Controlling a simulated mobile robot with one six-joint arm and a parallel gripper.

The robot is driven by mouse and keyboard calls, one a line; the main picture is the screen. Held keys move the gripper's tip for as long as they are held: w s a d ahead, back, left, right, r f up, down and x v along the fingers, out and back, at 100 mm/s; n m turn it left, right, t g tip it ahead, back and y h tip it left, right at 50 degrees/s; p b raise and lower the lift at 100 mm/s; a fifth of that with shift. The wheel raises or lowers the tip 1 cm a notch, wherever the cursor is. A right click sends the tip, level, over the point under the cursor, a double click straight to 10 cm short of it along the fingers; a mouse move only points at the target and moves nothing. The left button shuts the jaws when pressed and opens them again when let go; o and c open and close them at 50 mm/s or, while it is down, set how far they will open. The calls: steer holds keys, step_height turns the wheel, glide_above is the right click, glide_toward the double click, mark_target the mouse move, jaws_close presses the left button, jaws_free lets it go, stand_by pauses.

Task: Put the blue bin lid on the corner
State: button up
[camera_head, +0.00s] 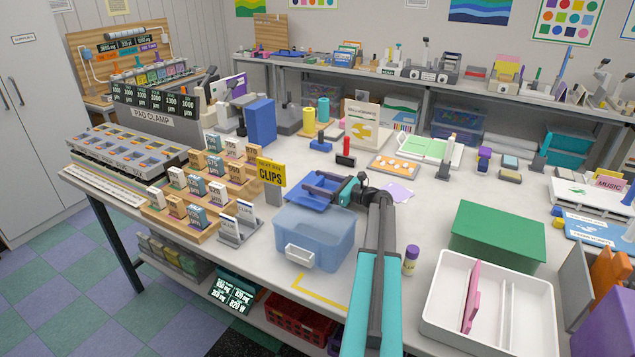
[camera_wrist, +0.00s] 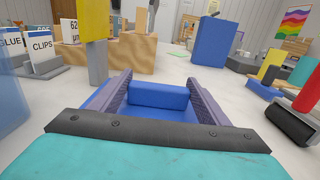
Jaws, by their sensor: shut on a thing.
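The blue bin lid (camera_head: 301,197) is a flat blue panel with a raised blue grip (camera_wrist: 164,96), seen between my fingers in the wrist view. My gripper (camera_head: 322,184) is shut on this grip, with one dark finger on each side. The lid is just behind the clear blue bin (camera_head: 313,238); I cannot tell whether it touches the table. My fingers and palm hide part of it. A yellow L-shaped corner mark (camera_head: 304,290) lies on the table in front of the bin, near the front edge. Its visible part is bare.
A blue box (camera_head: 260,122) stands further back. A purple glue bottle (camera_head: 410,260), white tray (camera_head: 455,335) and green box (camera_head: 497,235) are right of my arm.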

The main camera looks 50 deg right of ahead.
steer(key=shift+f, duration=0.25)
stand_by(0.3)
steer(key=o, duration=1.3)
steer(key=shift+o, duration=0.2)
steer(key=shift+r, duration=0.15)
steer(key=shift+r+p, duration=1.45)
steer(key=shift+r, duration=2.75)
steer(key=shift+f, duration=0.1)
steer(key=shift+w, duration=0.1)
